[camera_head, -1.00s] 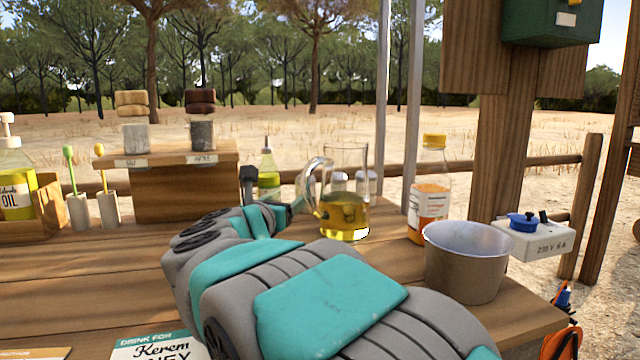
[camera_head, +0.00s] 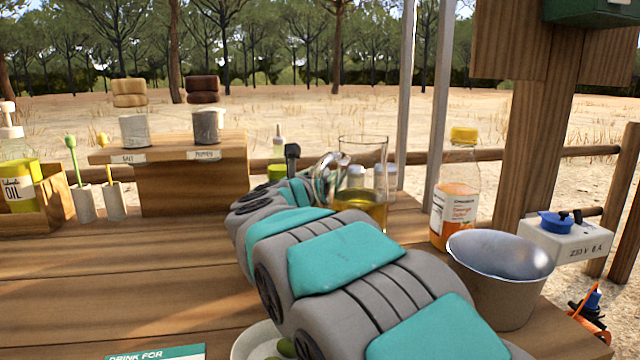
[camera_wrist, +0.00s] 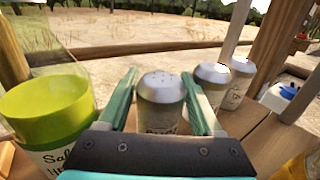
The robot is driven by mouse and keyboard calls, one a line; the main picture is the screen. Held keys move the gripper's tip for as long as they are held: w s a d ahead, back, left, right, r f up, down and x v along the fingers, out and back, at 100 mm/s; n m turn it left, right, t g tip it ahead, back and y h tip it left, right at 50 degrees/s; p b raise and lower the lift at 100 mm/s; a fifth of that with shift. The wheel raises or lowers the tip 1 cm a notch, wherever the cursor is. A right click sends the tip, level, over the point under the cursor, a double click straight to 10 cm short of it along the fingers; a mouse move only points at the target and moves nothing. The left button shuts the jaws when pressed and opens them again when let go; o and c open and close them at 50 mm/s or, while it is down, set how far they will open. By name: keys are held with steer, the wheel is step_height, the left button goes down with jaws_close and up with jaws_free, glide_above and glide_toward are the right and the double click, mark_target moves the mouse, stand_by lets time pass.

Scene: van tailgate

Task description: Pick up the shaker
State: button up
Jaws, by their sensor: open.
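In the wrist view a shaker (camera_wrist: 160,103) with a pale perforated cap and a labelled body stands upright between the two teal fingers of my gripper (camera_wrist: 160,78). The fingers are open, one on each side of it; I cannot tell whether either touches it. Two similar shakers, a nearer one (camera_wrist: 212,84) and a farther one (camera_wrist: 240,70), stand to the right. In the head view my arm and the glass jug (camera_head: 362,200) hide the gripper. Two shaker tops show through and beside the jug, one of them at its right (camera_head: 389,178).
A lime-green salsa bottle (camera_wrist: 45,115) stands close left of my gripper in the wrist view. In the head view, an orange bottle (camera_head: 455,200) and a metal pot (camera_head: 497,285) stand right of my arm. The table's left-middle (camera_head: 150,270) is clear.

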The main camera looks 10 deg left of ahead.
steer(key=shift+w, duration=0.5)
jaws_close()
steer(key=shift+d, duration=0.1)
stand_by(0.3)
